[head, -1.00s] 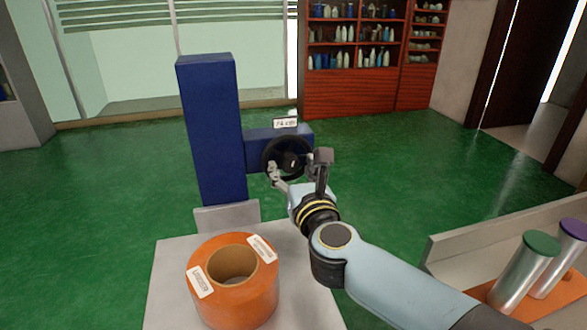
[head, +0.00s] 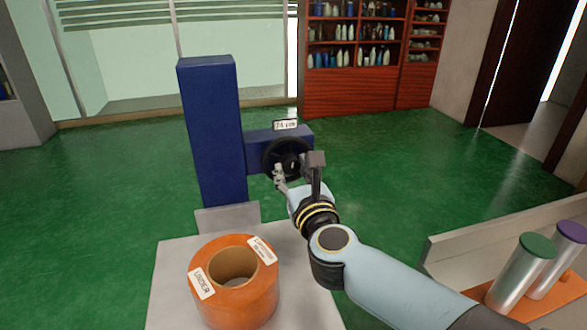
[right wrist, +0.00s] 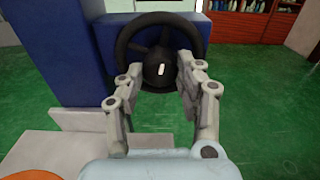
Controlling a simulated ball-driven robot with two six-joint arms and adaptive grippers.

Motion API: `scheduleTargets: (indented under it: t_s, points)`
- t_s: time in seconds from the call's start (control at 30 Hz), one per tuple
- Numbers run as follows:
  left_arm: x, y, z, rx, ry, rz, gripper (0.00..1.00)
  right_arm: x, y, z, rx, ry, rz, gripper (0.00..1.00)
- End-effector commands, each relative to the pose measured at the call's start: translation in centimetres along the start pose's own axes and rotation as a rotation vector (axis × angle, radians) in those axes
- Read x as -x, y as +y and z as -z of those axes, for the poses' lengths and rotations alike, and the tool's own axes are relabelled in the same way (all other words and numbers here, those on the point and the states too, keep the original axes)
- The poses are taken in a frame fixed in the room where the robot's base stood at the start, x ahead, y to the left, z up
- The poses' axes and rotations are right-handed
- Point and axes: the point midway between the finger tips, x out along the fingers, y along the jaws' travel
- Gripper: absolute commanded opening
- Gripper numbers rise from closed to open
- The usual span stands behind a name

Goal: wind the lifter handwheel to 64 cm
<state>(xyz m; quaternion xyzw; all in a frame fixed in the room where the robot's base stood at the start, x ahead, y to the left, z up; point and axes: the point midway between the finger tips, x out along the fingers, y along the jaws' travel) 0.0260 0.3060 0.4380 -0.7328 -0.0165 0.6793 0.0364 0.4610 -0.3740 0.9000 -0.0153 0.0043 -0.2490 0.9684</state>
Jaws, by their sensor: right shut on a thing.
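The black handwheel (head: 286,158) with spokes and a round hub stands on the side arm of the blue lifter column (head: 214,130). A small white display (head: 285,124) sits above the wheel; its digits are too small to read surely. My right gripper (head: 298,166) is at the wheel, one finger on each side of the hub. In the right wrist view, the fingers reach the lower part of the handwheel (right wrist: 162,18) and are shut on it, with a pale mark on the hub between them. My left gripper is not in view.
An orange roll (head: 234,306) with white labels lies on the grey platform (head: 170,300) before the column. A green-capped cylinder (head: 521,275) and a purple-capped one (head: 557,262) stand on a bench at the right. Green floor is free around the lifter.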

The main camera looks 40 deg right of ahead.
Motion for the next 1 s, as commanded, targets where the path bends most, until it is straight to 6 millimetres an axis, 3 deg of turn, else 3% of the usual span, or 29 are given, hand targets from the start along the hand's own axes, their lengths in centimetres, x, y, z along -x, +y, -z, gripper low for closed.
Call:
scheduleTargets:
  t_s: [0.5, 1.0]
  points:
    - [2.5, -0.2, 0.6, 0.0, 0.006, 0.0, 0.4, 0.0, 0.0, -0.2, 0.362, -0.001, 0.0, 0.04]
    - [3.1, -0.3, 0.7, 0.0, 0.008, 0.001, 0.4, 0.0, 0.1, -0.1, 0.48, -0.002, 0.0, 0.04]
